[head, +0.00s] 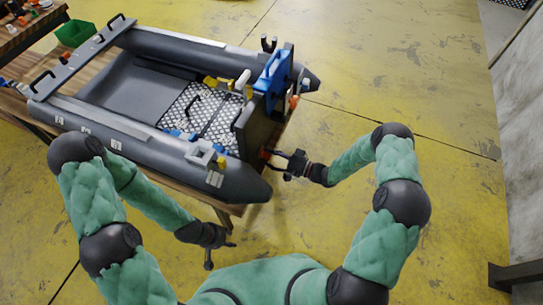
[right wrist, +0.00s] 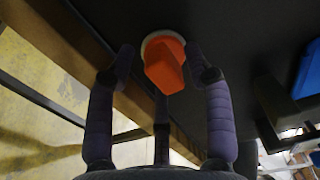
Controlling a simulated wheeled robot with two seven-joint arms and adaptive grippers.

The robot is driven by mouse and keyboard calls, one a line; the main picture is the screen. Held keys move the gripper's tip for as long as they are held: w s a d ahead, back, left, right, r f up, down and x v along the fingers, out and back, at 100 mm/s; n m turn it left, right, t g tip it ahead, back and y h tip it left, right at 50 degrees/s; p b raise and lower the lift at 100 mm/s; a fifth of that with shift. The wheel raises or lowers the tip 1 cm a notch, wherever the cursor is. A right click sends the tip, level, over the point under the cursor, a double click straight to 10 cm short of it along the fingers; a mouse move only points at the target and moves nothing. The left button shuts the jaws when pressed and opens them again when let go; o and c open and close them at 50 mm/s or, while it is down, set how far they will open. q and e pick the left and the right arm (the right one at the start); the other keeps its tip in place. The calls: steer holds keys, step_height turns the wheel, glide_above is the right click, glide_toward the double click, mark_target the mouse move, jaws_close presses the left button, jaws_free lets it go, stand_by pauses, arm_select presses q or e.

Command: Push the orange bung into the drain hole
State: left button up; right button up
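The orange bung (right wrist: 165,68) sits at a pale ring (right wrist: 150,42) in the dark transom in the right wrist view. How deep it is in the hole cannot be told. My right gripper (right wrist: 159,58) is open, with one finger on each side of the bung and gaps visible. In the head view the right gripper (head: 284,164) is at the lower transom, beside a small orange spot (head: 265,154). My left gripper (head: 221,256) is low, in front of the boat and away from it, with its fingers spread and empty.
The grey inflatable boat (head: 90,122) lies on a wooden table (head: 233,210). A blue part (head: 272,78) sits on the transom (head: 256,125). Another orange piece (head: 294,102) is further along it. A green bin (head: 75,33) stands at the back left. The yellow floor at right is clear.

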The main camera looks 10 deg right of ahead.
steer(key=shift+d, duration=0.1)
steer(key=v, duration=1.1)
steer(key=shift+s+d, duration=0.25)
steer(key=shift+d, duration=0.1)
steer(key=s+a+f+n+g+h+p, duration=0.1)
steer(key=s+a+f+g, duration=0.4)
steer(key=s+a+g, duration=0.45)
steer(key=s+f+n+g+h+p, duration=0.2)
steer(key=s+f+g+h, duration=0.2)
steer(key=s+h, duration=0.55)
steer(key=shift+w+a+r+n+t+p, duration=0.25)
steer(key=shift+a+r+t, duration=0.25)
steer(key=shift+r+t, duration=0.35)
steer(key=shift+w+a+r+n+t+p, duration=0.15)
steer(key=shift+a+r+t+p, duration=0.1)
steer(key=shift+a+r+t, duration=0.5)
